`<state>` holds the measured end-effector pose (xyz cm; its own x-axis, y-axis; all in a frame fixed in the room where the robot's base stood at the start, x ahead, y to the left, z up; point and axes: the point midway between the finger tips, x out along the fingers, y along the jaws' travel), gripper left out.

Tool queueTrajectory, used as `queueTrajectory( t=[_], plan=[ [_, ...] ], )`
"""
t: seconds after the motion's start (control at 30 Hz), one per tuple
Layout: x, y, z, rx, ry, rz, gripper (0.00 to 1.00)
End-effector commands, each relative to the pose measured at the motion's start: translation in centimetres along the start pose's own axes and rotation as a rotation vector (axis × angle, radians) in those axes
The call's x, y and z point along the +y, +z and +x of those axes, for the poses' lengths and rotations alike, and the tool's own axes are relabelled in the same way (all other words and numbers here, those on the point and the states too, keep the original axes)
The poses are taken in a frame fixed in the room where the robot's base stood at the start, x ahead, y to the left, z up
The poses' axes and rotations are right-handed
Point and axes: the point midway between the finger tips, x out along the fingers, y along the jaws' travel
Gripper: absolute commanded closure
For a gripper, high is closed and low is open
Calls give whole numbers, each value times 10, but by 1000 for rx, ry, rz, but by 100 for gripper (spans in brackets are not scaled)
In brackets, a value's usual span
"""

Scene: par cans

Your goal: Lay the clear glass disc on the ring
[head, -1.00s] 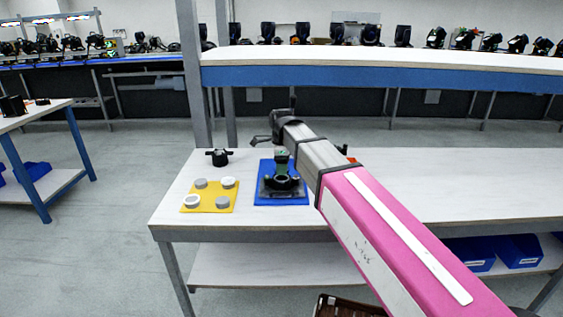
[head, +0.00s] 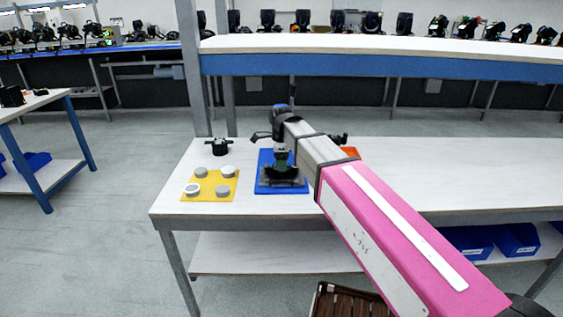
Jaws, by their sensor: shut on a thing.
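My gripper (head: 282,165) is over the blue mat (head: 263,165) on the workbench, low above the black fixture (head: 283,184) that carries the ring. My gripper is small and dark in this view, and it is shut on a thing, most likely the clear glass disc. The disc itself cannot be made out. My gripper and wrist hide most of the ring, and I cannot tell whether the disc touches it.
Left of the blue mat, a yellow mat (head: 210,191) holds several round grey and white pieces. A black knob-like part (head: 217,146) stands behind it. An orange thing (head: 349,152) shows behind my arm. The bench's right side (head: 460,180) is clear.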

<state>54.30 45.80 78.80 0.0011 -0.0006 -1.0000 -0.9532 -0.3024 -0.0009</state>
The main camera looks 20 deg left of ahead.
Motion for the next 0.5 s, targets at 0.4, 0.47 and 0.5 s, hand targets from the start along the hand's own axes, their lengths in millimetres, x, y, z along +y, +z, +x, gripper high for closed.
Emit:
queueTrajectory(
  t=[0.4, 0.47, 0.5],
  plan=[
    [0, 1, 1, -2, 2, 0, 27],
    [1, 1, 1, -2, 3, 0, 10],
    [1, 1, 1, -2, 3, 0, 10]
  ],
)
